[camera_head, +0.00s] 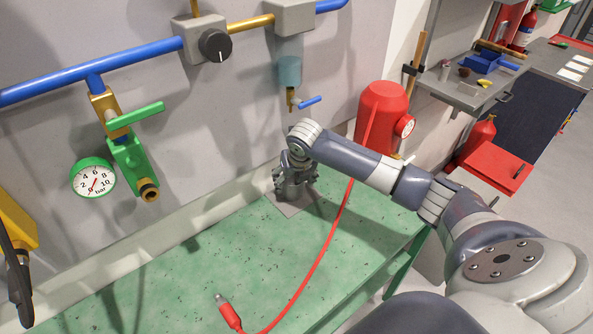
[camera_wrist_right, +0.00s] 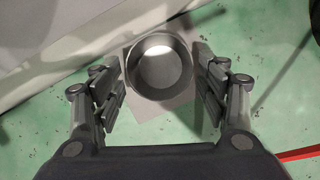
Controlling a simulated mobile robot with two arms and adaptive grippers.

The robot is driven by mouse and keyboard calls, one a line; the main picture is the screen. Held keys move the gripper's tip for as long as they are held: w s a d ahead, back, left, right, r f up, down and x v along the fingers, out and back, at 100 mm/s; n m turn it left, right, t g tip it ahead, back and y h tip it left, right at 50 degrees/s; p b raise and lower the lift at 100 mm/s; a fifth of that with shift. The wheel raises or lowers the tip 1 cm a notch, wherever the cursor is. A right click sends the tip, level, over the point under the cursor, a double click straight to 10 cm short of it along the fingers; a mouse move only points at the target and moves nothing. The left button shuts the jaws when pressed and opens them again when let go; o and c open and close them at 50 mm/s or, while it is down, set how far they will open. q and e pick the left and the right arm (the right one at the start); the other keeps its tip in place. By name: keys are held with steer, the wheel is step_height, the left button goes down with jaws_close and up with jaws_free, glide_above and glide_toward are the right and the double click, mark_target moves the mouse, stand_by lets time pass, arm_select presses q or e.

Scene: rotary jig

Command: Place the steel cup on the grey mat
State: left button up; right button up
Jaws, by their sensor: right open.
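The steel cup (camera_wrist_right: 160,68) stands upright, seen from above in the right wrist view, and its inside looks empty. It stands on the grey mat (camera_wrist_right: 150,111), whose edges and corners show around it. My right gripper (camera_wrist_right: 160,80) is open, with one finger pair on each side of the cup and a small gap visible on both sides. In the head view my right gripper (camera_head: 294,178) is low over the green bench and largely hides the cup. The mat (camera_head: 289,209) shows below it there. My left gripper is not in view.
The green bench (camera_head: 215,265) is mostly clear. A red cable with a plug (camera_head: 230,314) crosses it to the right of the mat. A tap (camera_head: 293,98) hangs from the pipe above my right gripper. A red tank (camera_head: 381,115) stands behind my right arm.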

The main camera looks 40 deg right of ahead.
steer(key=v, duration=0.8)
steer(key=shift+b, duration=0.45)
steer(key=shift+s, duration=0.15)
